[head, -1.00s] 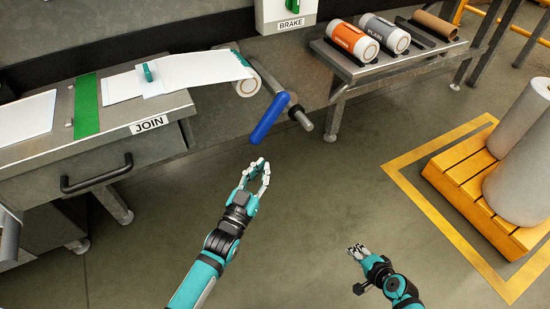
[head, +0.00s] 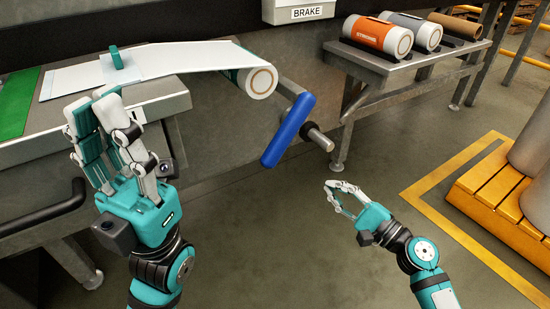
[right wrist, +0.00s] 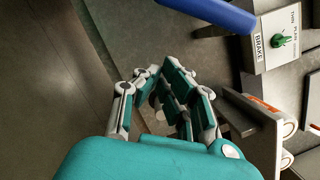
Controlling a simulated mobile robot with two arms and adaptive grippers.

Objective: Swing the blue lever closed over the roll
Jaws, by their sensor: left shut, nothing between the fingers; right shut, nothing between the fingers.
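The blue lever (head: 288,130) slants down and left, in front of the shaft end (head: 318,138) and to the lower right of the roll. In the right wrist view the blue lever (right wrist: 215,12) crosses the top edge. The white roll (head: 262,80) sits at the end of the paper web, its round end facing right. My left gripper (head: 100,105) is shut and empty, raised at the left in front of the table. My right gripper (head: 334,190) is shut and empty, below and right of the lever, apart from it. Its fingers (right wrist: 160,85) also show in the right wrist view.
A bench (head: 375,65) with an orange roll (head: 378,37), a grey roll and a brown roll stands at the back right. A yellow pallet (head: 485,205) with large rolls is at the right. The BRAKE panel (head: 300,12) hangs above. The floor around my right gripper is clear.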

